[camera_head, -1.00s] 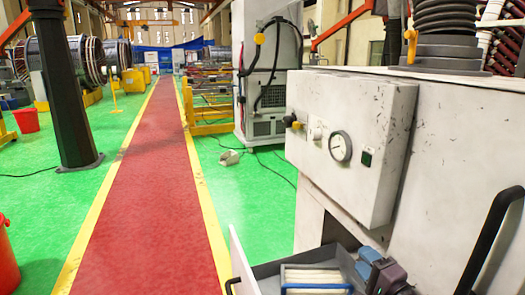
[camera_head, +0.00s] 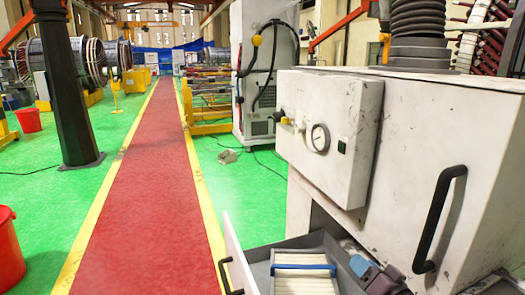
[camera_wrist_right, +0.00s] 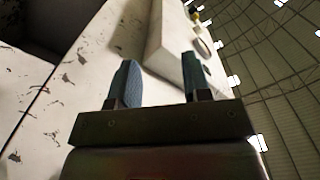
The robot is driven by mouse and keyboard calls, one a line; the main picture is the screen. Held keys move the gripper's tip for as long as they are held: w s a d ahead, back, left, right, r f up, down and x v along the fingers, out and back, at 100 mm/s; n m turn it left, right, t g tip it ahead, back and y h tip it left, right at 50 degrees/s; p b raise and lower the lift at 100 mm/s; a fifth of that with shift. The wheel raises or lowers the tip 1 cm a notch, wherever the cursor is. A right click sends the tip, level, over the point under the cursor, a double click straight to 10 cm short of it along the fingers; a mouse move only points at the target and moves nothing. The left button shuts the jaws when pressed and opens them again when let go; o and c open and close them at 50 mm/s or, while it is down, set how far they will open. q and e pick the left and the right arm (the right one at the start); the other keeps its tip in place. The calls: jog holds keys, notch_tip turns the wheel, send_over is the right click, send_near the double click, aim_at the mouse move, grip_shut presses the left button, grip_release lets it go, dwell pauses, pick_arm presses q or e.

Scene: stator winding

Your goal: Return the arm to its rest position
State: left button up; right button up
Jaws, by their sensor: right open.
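My right gripper (camera_head: 361,267) shows low in the head view, beside the open drawer at the front of the white machine. Its blue fingers point away from me, and the wrist is cut off by the bottom edge. In the right wrist view the gripper (camera_wrist_right: 157,65) has its two blue fingers well apart, with nothing between them. The white machine (camera_wrist_right: 85,70) fills the left of that view, and its gauge box (camera_wrist_right: 165,40) is beyond the fingers. My left gripper is not in view.
The drawer (camera_head: 258,270) stands open, holding a tray of pale strips (camera_head: 303,282). A black handle (camera_head: 438,222) juts from the machine, and a gauge box (camera_head: 345,95) sticks out above the drawer. A red walkway (camera_head: 150,190) on the left is clear.

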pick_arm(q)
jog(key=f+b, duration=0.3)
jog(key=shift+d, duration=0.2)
pick_arm(e)
jog(key=s+d+f+n+g+h, duration=0.1)
jog(key=s+f+n+g+h, duration=0.1)
jog(key=s+f, duration=1)
jog(key=s+d+f+n+g+h, duration=0.2)
jog(key=s+f+n+g+h, duration=0.1)
jog(key=s+f, duration=0.9)
jog(key=s, duration=0.4)
jog(key=shift+f+g+h, duration=0.35)
jog(key=shift+g+h, duration=0.05)
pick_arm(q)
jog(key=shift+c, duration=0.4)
